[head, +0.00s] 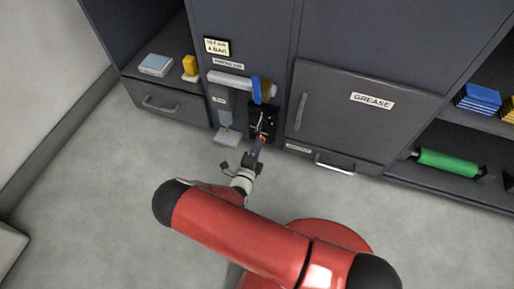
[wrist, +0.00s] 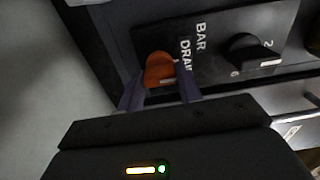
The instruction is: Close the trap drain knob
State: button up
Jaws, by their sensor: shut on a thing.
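The orange knob (wrist: 159,68) sits on a black panel (wrist: 205,45) beside the partly covered lettering "DRAI". My gripper (wrist: 160,90) is shut on the orange knob, with one finger at each side of it. In the head view my gripper (head: 261,142) reaches the black panel (head: 264,118) on the cabinet front, and the knob is hardly visible there. A pale mark shows at the knob's lower edge in the wrist view.
A black knob (wrist: 248,52) with numbers sits right of the orange one. A blue lever (head: 257,90) is above the panel. The "GREASE" door (head: 345,115) with its handle (head: 300,112) is to the right. A grey tray (head: 228,139) is at left. The floor is clear.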

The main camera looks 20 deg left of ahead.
jog(key=o, duration=1)
jog(key=s, duration=0.8)
jog(key=shift+a+p, duration=0.3)
jog(key=shift+a, duration=0.05)
